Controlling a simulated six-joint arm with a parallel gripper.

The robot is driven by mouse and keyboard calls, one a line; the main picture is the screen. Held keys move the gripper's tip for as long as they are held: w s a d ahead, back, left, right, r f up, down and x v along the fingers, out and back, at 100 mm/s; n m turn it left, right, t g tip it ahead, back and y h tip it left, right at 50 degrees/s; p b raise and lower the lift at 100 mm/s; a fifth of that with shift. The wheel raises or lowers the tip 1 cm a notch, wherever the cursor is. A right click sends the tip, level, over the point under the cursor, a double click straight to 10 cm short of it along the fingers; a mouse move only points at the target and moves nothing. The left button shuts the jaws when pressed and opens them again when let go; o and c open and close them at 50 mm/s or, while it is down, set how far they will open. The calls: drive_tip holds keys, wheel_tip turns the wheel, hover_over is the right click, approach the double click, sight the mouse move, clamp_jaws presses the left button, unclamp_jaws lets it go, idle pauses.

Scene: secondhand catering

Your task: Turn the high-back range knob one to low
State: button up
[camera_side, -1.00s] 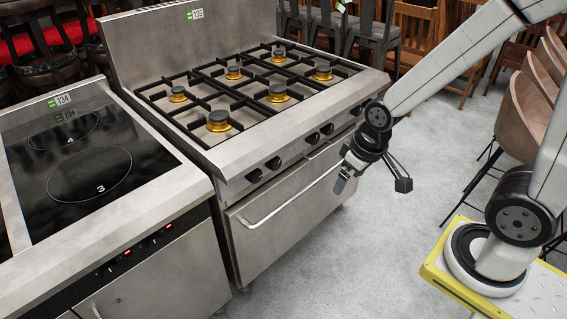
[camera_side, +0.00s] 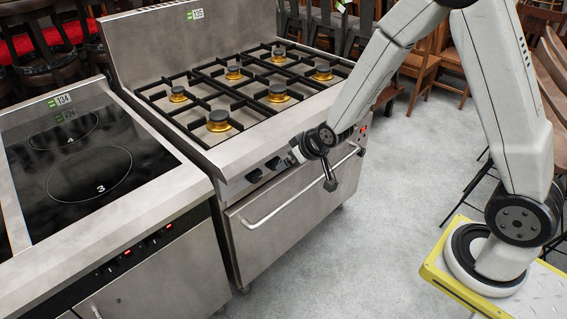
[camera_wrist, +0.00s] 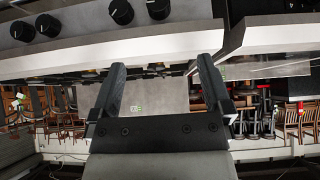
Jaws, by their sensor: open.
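The high-back range (camera_side: 190,45) is stainless steel with black knobs along its front panel. In the side view, two knobs (camera_side: 264,170) show left of my gripper; my wrist covers others. In the wrist view, a pair of knobs (camera_wrist: 35,28) shows at upper left. Another pair (camera_wrist: 139,10) is at the top edge, partly cut off. Small white marks show on some. I cannot tell which is knob one. My gripper (camera_wrist: 162,63) is open and empty, its fingers apart and no knob between them. In the side view my gripper (camera_side: 291,158) is close to the front panel.
A long oven handle (camera_side: 283,205) runs below the knobs. Black grates and several burners (camera_side: 218,121) are on top. An induction range (camera_side: 90,165) stands close at the left. Chairs (camera_side: 540,60) stand at the back right. Bare floor (camera_side: 390,200) lies in front.

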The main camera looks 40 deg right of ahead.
drive_tip(key=w+f+t, duration=0.1)
drive_tip(key=w+f, duration=0.1)
drive_tip(key=w, duration=0.1)
drive_tip(key=w+f+t, duration=0.2)
drive_tip(key=w+f, duration=0.1)
drive_tip(key=w+f+t, duration=0.1)
drive_tip(key=w+f, duration=0.2)
drive_tip(key=shift+d+t, duration=0.25)
drive_tip(key=shift+t, duration=0.05)
drive_tip(key=t, duration=0.6)
approach(258, 178)
drive_tip(key=shift+w, duration=1.25)
drive_tip(key=shift+r, duration=0.1)
drive_tip(key=shift+w, duration=0.15)
drive_tip(key=shift+w, duration=3.75)
drive_tip(key=c, duration=1.2)
